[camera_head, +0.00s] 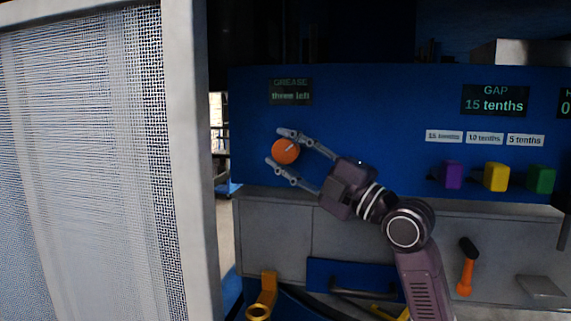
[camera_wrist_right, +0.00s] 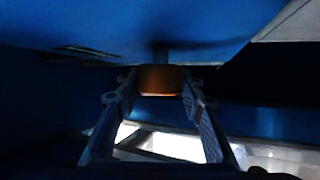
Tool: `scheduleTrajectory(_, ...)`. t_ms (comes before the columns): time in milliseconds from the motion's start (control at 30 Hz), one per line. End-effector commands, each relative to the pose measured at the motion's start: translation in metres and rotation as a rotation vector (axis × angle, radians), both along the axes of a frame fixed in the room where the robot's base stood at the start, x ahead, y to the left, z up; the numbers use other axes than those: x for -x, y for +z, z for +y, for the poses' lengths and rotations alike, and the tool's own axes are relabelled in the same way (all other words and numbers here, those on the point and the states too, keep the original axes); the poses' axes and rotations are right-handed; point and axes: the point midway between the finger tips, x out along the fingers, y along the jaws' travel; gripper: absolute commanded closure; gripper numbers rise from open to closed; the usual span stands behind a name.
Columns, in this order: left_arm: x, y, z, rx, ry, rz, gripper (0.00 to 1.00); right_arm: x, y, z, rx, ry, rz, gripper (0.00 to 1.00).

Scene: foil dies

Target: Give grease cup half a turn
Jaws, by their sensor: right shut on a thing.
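The grease cup is an orange round knob (camera_head: 285,151) with a pale line on its face, on the blue panel below a sign reading "GREASE three left" (camera_head: 291,92). The line points up and to the right. My right gripper (camera_head: 282,152) comes from the lower right, with one finger above the cup and one below it. In the right wrist view the cup (camera_wrist_right: 161,80) sits between the fingertips, and the gripper is shut on it. My left gripper is not in view.
A mesh guard (camera_head: 95,160) with a pale post fills the left side. To the right are purple (camera_head: 452,175), yellow (camera_head: 496,177) and green (camera_head: 541,179) blocks under small labels, and a "GAP 15 tenths" display (camera_head: 495,100). An orange-handled lever (camera_head: 466,270) stands below.

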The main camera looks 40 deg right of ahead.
Motion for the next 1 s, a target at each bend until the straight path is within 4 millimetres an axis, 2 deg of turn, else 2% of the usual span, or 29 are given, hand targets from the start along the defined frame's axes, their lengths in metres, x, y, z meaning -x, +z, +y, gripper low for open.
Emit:
scheduleTrajectory(33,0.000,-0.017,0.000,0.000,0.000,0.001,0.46,0.000,-0.010,0.001,-0.015,0.003,-0.018,0.88)
scheduleTrajectory(100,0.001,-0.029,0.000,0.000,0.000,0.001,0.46,0.000,-0.011,0.001,-0.042,0.003,-0.049,0.88)
scheduleTrajectory(400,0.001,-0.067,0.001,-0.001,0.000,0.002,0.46,-0.001,-0.009,0.002,-0.170,0.004,-0.196,0.88)
scheduleTrajectory(700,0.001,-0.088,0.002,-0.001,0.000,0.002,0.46,-0.002,-0.006,0.002,-0.284,0.005,-0.325,0.88)
scheduleTrajectory(1000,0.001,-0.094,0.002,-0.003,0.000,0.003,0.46,-0.002,-0.004,0.002,-0.331,0.004,-0.378,0.88)
